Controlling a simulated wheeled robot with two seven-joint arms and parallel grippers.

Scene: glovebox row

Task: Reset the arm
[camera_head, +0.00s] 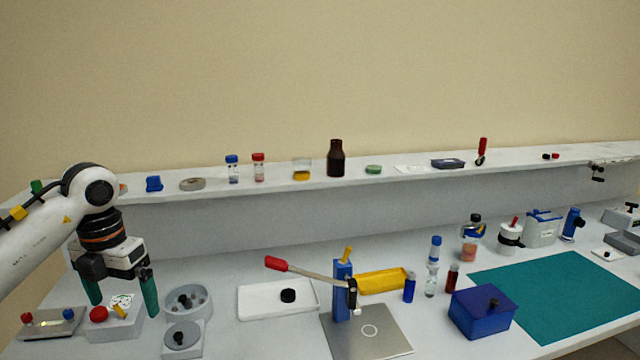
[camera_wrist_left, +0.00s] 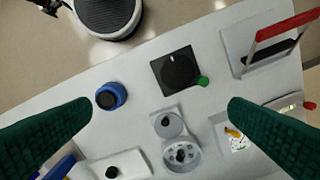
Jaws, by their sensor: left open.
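My left gripper (camera_head: 122,290) comes in from the left in the head view, with two green fingers pointing down. The fingers are spread apart and nothing is between them. In the left wrist view the two green fingers of the gripper (camera_wrist_left: 160,115) stand wide apart at the left and right, with the bench below. My right gripper is in neither view.
Right of my left gripper are a grey round device (camera_head: 188,300) and a white tray (camera_head: 262,312). A lever press (camera_head: 342,290), a blue box (camera_head: 482,312) and a teal mat (camera_head: 570,290) follow. A shelf (camera_head: 400,160) with bottles runs behind. The left wrist view shows a black plate (camera_wrist_left: 177,70).

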